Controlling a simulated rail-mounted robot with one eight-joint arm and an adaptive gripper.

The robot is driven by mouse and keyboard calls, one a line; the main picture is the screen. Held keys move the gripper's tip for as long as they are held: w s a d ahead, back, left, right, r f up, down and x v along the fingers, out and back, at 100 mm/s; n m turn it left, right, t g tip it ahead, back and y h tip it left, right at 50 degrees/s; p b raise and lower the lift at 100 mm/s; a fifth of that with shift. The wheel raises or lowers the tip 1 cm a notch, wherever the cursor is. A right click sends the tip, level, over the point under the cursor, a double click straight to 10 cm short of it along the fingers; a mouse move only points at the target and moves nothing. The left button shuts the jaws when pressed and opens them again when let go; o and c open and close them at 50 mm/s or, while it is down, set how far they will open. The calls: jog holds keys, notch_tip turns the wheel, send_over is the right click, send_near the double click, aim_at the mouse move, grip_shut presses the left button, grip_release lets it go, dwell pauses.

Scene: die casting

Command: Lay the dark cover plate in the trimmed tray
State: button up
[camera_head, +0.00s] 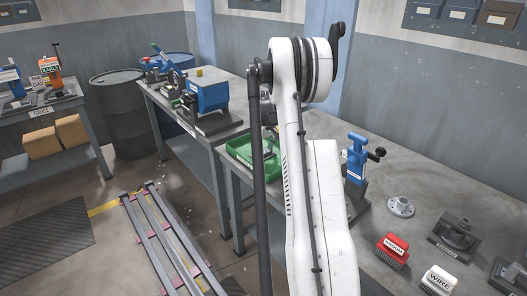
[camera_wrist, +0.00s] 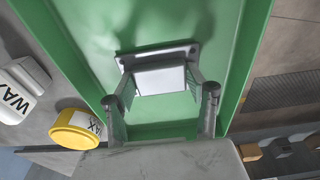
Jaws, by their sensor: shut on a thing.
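The green trimmed tray (camera_wrist: 100,40) fills the middle of the wrist view, with its side walls running along both sides. It also shows in the head view (camera_head: 240,150), partly hidden behind my white arm. My gripper (camera_wrist: 160,92) is over the tray, its two fingers on either side of a flanged rectangular piece, which I take to be the cover plate (camera_wrist: 160,78). Its rim looks grey and its face pale in this light. My gripper is shut on it. I cannot tell whether the plate touches the tray floor. In the head view the plate is not distinguishable.
Beside the tray in the wrist view are a yellow wax tin (camera_wrist: 72,128) and a white block lettered WAX (camera_wrist: 14,95). In the head view, a blue device (camera_head: 356,160), a round flange (camera_head: 401,206), a red brush (camera_head: 393,247) and a WIRE brush (camera_head: 438,280) stand on the right bench.

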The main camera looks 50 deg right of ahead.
aim_at(266, 153)
jog(key=shift+f, duration=0.15)
jog(key=o, duration=1.7)
jog(key=r, duration=0.4)
jog(key=s+r, duration=0.1)
jog(key=r, duration=0.7)
jog(key=shift+s+a+r+p, duration=0.15)
jog(key=shift+s+a+p, duration=0.05)
jog(key=shift+p, duration=0.2)
